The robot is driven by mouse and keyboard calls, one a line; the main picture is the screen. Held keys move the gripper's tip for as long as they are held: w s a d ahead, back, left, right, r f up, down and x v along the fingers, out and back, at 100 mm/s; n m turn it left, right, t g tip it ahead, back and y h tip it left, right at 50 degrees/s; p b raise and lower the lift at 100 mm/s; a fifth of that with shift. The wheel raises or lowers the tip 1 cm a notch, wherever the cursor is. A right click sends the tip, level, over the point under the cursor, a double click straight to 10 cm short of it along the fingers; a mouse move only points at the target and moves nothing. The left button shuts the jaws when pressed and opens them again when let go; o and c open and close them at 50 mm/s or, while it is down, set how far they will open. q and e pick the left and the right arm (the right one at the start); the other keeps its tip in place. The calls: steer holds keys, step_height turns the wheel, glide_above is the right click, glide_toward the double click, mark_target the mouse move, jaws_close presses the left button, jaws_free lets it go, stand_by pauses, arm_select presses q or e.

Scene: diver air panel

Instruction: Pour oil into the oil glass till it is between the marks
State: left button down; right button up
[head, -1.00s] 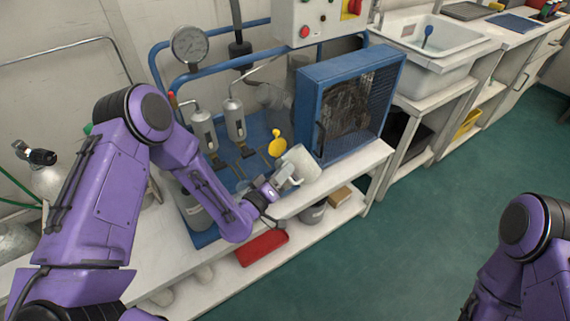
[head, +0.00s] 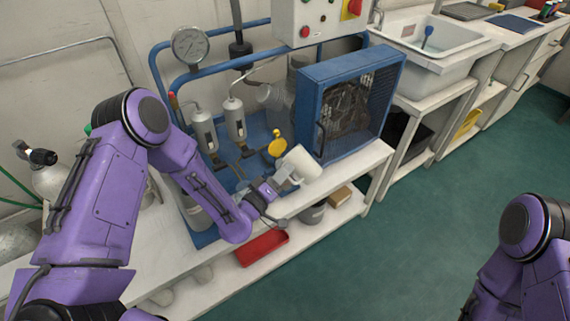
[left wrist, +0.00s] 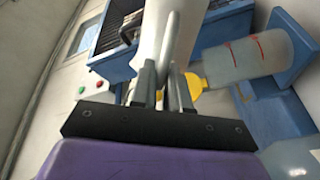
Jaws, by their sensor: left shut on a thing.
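A white jug (head: 303,163) is held tilted above the front of the blue panel frame, left of the blue-framed guard. My left gripper (head: 285,181) is shut on its handle; the wrist view shows the fingers (left wrist: 163,90) closed around the pale handle, beside the jug's body (left wrist: 153,35). A yellow funnel (head: 277,147) is just left of the jug. In the left wrist view the funnel (left wrist: 193,86) sits at the mouth of the clear oil glass (left wrist: 235,60), which has red marks. I cannot tell the oil level or see a stream. My right gripper is out of view.
The blue guard (head: 345,105) stands close to the jug's right. Two grey filter bottles (head: 235,118) and a gauge (head: 189,45) are behind. A red tray (head: 262,248) lies on the lower shelf. The green floor is open to the right.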

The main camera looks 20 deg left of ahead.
arm_select(q)
steer(key=shift+w+a+r+n+t+p, duration=0.15)
steer(key=shift+r+n+p, duration=0.15)
steer(key=shift+n, duration=0.55)
steer(key=shift+s+a+r+n+t+p, duration=0.15)
steer(key=shift+n+p, duration=0.25)
steer(key=shift+n, duration=0.45)
stand_by(3.8)
steer(key=shift+w, duration=0.1)
steer(key=shift+d+f+m+b, duration=0.1)
steer(key=shift+f+m+b, duration=0.15)
steer(key=shift+m+b, duration=0.15)
steer(key=m+b, duration=0.1)
steer(key=f+m+b, duration=0.1)
steer(key=m, duration=0.1)
steer(key=shift+d+f, duration=0.2)
steer(key=shift+d, duration=0.15)
steer(key=shift+r+m+p, duration=0.5)
steer(key=shift+r+p, duration=0.15)
steer(key=shift+p, duration=0.05)
